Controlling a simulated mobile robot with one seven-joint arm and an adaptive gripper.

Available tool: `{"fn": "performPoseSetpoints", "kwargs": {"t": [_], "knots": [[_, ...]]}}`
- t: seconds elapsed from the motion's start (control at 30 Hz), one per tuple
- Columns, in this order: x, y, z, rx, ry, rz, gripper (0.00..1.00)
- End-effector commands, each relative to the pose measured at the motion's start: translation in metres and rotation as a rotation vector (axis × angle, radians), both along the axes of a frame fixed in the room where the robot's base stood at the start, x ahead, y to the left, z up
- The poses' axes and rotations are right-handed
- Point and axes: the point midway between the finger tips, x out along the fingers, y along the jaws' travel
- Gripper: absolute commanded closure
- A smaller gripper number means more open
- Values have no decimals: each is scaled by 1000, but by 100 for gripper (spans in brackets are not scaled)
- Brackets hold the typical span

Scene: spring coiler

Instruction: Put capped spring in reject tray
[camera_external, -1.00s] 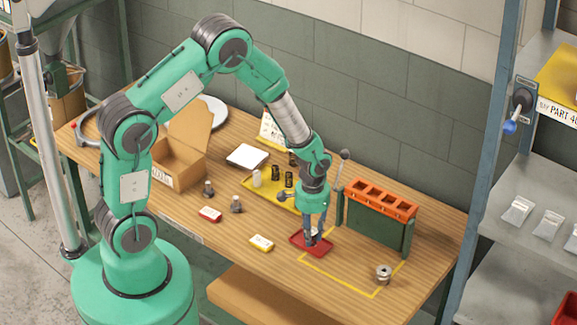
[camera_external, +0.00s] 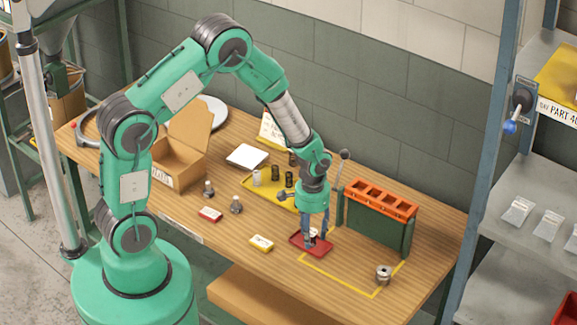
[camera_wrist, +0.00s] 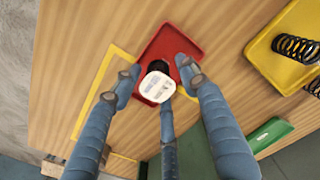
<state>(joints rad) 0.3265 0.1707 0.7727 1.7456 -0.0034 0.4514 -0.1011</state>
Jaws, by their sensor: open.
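The capped spring, with a white cap (camera_wrist: 156,90) and dark coils (camera_wrist: 157,66), stands in the red reject tray (camera_wrist: 187,38). The same red tray (camera_external: 296,241) lies on the bench below my arm. My gripper (camera_external: 317,237) is open, with its fingers low over the tray. In the wrist view the blue fingers of my gripper (camera_wrist: 158,82) are spread around the cap, with gaps at its left and right. Whether the near finger touches the cap cannot be told. Much of the spring is hidden under its cap.
A yellow tray (camera_external: 256,196) with several springs lies behind left. An orange-topped rack (camera_external: 376,225) stands close on the right. The front right bench is mostly clear.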

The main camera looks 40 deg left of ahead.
Motion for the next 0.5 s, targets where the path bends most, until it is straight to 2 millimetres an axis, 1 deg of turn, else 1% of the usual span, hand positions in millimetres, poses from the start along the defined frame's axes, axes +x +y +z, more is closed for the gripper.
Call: {"fn": "performPoseSetpoints", "kwargs": {"t": [0.17, 0.27, 0.5], "knots": [[1, 0, 18, -1, -3, 0, 56], [1, 0, 32, -1, -4, 0, 56], [0, 0, 72, 0, -2, 0, 56]]}}
